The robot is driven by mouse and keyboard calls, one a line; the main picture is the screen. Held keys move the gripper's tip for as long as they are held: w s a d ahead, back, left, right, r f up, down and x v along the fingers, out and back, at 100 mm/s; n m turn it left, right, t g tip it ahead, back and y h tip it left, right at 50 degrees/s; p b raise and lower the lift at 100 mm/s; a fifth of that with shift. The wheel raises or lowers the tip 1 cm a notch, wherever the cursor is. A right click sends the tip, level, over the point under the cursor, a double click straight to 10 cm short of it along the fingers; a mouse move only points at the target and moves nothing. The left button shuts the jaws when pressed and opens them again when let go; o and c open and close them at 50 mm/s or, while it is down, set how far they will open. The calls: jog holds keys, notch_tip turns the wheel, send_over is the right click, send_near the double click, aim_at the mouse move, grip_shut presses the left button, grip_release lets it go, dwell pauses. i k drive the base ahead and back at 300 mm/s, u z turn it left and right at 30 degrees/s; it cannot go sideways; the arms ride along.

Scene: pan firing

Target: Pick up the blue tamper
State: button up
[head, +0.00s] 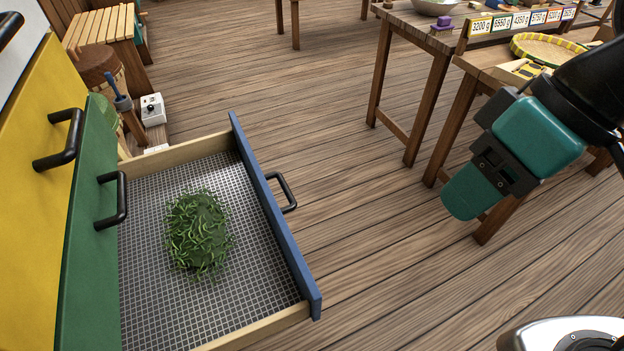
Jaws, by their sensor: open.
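A small blue object with an upright handle (121,101), which looks like the blue tamper, is at the far left beyond the open drawer. It stands beside a brown round stool-like block, and its lower part is hard to make out. My gripper (470,194) hangs at the right of the head view, teal and black, pointing down and left over the floor. It is open and empty, far from the tamper, with the drawer and bare floor between them.
A blue-fronted drawer (277,225) with a mesh bottom is pulled out at the left, holding a pile of green leaves (200,232). Yellow and green drawer fronts (88,210) stand beside it. Wooden tables (410,75) with weight labels stand at the upper right. The middle floor is clear.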

aim_at(107, 75)
jog(key=z, duration=1.85)
jog(key=i, duration=1.4)
jog(key=u, duration=3.75)
